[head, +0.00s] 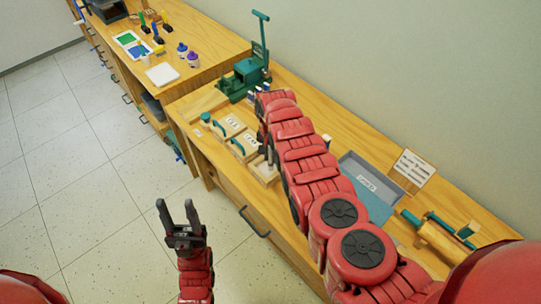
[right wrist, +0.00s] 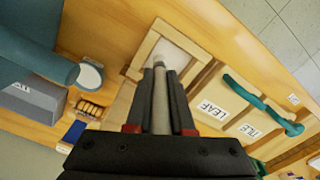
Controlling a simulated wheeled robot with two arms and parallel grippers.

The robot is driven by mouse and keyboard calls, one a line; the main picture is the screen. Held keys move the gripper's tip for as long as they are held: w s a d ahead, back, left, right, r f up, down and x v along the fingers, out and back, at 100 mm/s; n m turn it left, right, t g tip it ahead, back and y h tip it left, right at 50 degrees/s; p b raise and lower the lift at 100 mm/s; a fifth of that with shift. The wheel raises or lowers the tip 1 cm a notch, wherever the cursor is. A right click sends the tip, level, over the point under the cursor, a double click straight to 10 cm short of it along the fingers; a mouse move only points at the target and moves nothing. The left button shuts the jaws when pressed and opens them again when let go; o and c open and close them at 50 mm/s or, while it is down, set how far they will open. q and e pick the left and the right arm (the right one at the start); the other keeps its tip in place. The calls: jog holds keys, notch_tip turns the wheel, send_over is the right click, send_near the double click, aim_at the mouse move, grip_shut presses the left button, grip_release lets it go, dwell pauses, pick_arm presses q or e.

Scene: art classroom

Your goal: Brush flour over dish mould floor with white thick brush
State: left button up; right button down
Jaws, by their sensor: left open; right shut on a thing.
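My right gripper (right wrist: 160,85) is shut on a pale rod-like tool, seemingly the white thick brush (right wrist: 161,110), in the right wrist view. Its far end reaches the edge of a square wooden mould with a pale floor (right wrist: 175,53), seemingly the dish mould; I cannot tell whether they touch. In the head view the mould (head: 265,179) lies on the counter, partly hidden by my right arm, as are the right gripper and brush. Flour cannot be told apart from the pale floor. My left gripper (head: 176,210) is open and empty over the tiled floor, away from the counter.
Wooden moulds with teal handles, labelled LEAF (right wrist: 205,107) and TILE (right wrist: 250,130), lie beside the square mould. A grey tray (head: 346,172), a sign (head: 414,166) and a green press (head: 240,84) stand on the wooden counter.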

jog(key=shift+r, duration=0.1)
notch_tip(320, 180, up, 8)
jog(key=p, duration=0.8)
